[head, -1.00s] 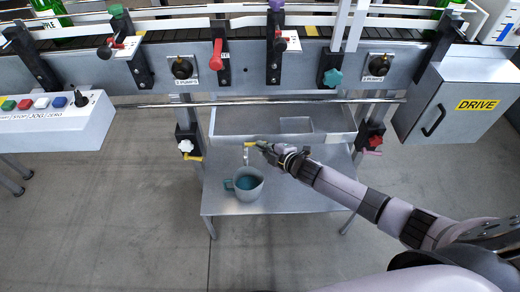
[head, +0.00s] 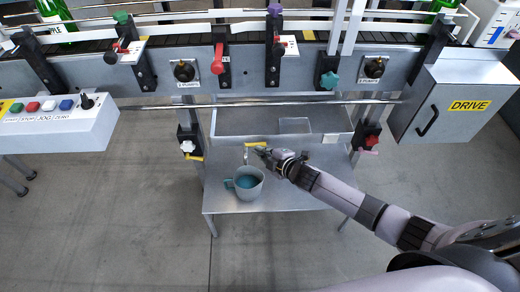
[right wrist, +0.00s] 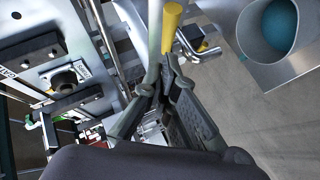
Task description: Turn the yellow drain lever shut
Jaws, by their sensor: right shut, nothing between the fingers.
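The yellow drain lever (head: 255,144) sits at the front of the metal trough, lying sideways with its end to the right in the head view. It also shows in the right wrist view (right wrist: 172,22), just beyond my fingertips. My right gripper (head: 264,152) is shut and empty, with its tips close to the lever's right end. Whether they touch it, I cannot tell. A short metal spout (head: 246,157) hangs below the lever. A grey jug (head: 246,191) with blue liquid stands under it. My left gripper is out of view.
The trough (head: 230,127) hangs above a steel shelf (head: 285,195) that is mostly clear right of the jug. A horizontal rail (head: 290,102) runs above. Side brackets carry a white knob (head: 187,147) and a red knob (head: 372,141). The DRIVE box (head: 460,125) is at right.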

